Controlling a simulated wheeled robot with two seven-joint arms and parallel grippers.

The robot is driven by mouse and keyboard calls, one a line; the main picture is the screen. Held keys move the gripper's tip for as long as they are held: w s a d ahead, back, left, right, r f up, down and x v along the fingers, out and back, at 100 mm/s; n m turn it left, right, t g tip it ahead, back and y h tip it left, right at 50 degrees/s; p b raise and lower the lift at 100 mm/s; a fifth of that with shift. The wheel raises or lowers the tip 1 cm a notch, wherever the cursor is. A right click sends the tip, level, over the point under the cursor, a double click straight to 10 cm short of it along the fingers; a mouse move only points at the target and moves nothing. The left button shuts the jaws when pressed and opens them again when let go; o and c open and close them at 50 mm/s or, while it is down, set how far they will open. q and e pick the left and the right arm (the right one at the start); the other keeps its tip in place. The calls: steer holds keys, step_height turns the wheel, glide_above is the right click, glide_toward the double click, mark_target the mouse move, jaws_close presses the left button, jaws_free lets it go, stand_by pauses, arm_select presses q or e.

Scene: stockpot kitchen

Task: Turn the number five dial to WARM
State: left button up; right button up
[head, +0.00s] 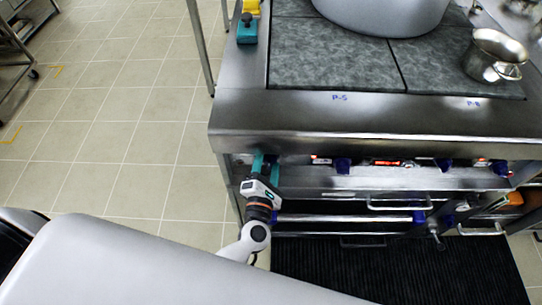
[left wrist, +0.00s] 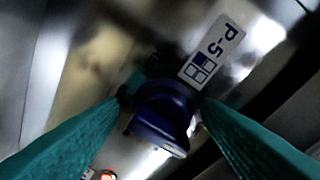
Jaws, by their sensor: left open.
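The number five dial (left wrist: 162,118) is a dark blue knob in the left wrist view, beside a white label (left wrist: 212,50) reading P-5 with a small square diagram. My left gripper (left wrist: 163,101) is open, with its teal fingertips on either side of the dial. I cannot tell whether they touch it. In the head view my left gripper (head: 265,165) is at the left end of the stove front, under the steel edge, and the dial there is hidden. The WARM mark cannot be made out. My right gripper is not in view.
More blue dials (head: 343,165) run along the stove front to the right, with glowing red lights between them. Drawer handles (head: 400,205) stick out below. A large pot (head: 385,15) and a metal jug (head: 491,58) stand on the cooktop. Tiled floor (head: 110,110) is clear at left.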

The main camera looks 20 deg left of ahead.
arm_select(q)
steer(key=shift+s+r, duration=0.1)
steer(key=shift+s, duration=0.1)
steer(key=c, duration=0.9)
steer(key=shift+c, duration=0.4)
steer(key=shift+r+m+p, duration=0.15)
steer(key=shift+m+p, duration=0.15)
steer(key=shift+p, duration=0.1)
steer(key=m+p, duration=0.2)
steer(key=p, duration=0.1)
steer(key=m+p, duration=0.2)
steer(key=shift+r+g, duration=0.3)
steer(key=m+p, duration=0.2)
steer(key=m, duration=0.1)
steer(key=shift+g+p, duration=0.3)
steer(key=shift+p, duration=0.1)
steer(key=shift+d+m+y+p, duration=0.1)
steer(key=shift+m+y+p, duration=0.2)
steer(key=shift+m+p, duration=0.7)
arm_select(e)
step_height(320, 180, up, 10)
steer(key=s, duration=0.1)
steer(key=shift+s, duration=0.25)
arm_select(q)
steer(key=shift+f+m, duration=0.1)
steer(key=shift+m, duration=0.3)
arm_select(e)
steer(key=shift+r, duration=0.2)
